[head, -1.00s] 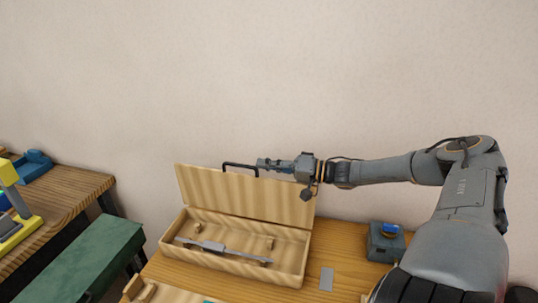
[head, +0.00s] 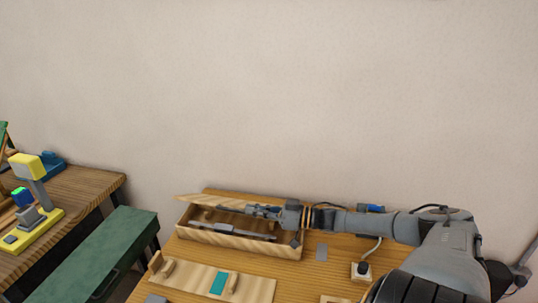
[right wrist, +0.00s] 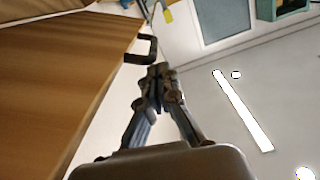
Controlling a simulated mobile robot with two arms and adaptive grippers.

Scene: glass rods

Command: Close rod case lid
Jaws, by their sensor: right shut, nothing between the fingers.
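The wooden rod case (head: 245,243) stands on the table. A grey rod (head: 240,231) lies inside. My right gripper (head: 255,210) is shut and empty, at the lid's front side. In the right wrist view the shut fingers (right wrist: 155,75) are close to the dark lid handle (right wrist: 143,50); I cannot tell whether they touch it. The lid's wood (right wrist: 60,70) fills the left of that view. My left gripper is not in view.
A wooden rack (head: 200,281) with a teal piece stands in front of the case. A grey plate (head: 321,252) and a small socket-like block (head: 361,271) lie to the right. A green bench (head: 105,255) and another table (head: 90,190) stand at the left.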

